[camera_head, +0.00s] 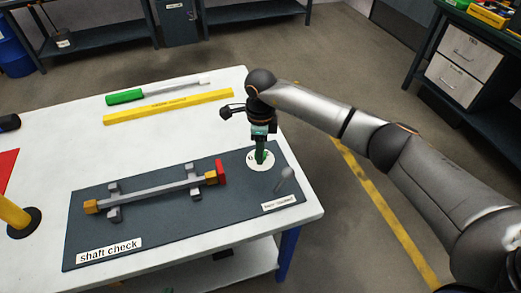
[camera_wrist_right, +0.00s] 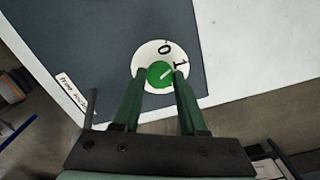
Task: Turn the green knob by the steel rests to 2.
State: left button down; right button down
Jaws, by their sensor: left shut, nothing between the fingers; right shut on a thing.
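The green knob (camera_wrist_right: 159,73) sits on a round white dial (camera_wrist_right: 149,52) at the right end of the dark board. In the right wrist view its white line points to the upper right, towards the 1. The marks 0 and 1 show; I cannot see a 2. My right gripper (camera_head: 261,158) points down over the dial, and its fingers (camera_wrist_right: 163,82) are shut on the knob from both sides. In the head view the fingers hide most of the knob. The steel rests (camera_head: 113,188) hold a grey shaft left of the dial. My left gripper is not in view.
A small grey lever (camera_head: 285,177) stands just right of the dial, near a white label (camera_head: 280,202). A yellow bar (camera_head: 168,106) and a green-handled tool (camera_head: 125,97) lie behind the board (camera_head: 170,230).

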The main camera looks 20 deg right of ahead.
jog(key=m, duration=0.4)
jog(key=shift+m, duration=0.3)
jog(key=m, duration=0.3)
jog(key=shift+m, duration=0.4)
jog(key=m+p, duration=0.1)
jog(key=m, duration=0.3)
jog(key=shift+m+p, duration=0.35)
jog(key=shift+m, duration=1.85)
jog(key=shift+c, duration=2.2)
grip_release()
jog(key=shift+r, duration=0.1)
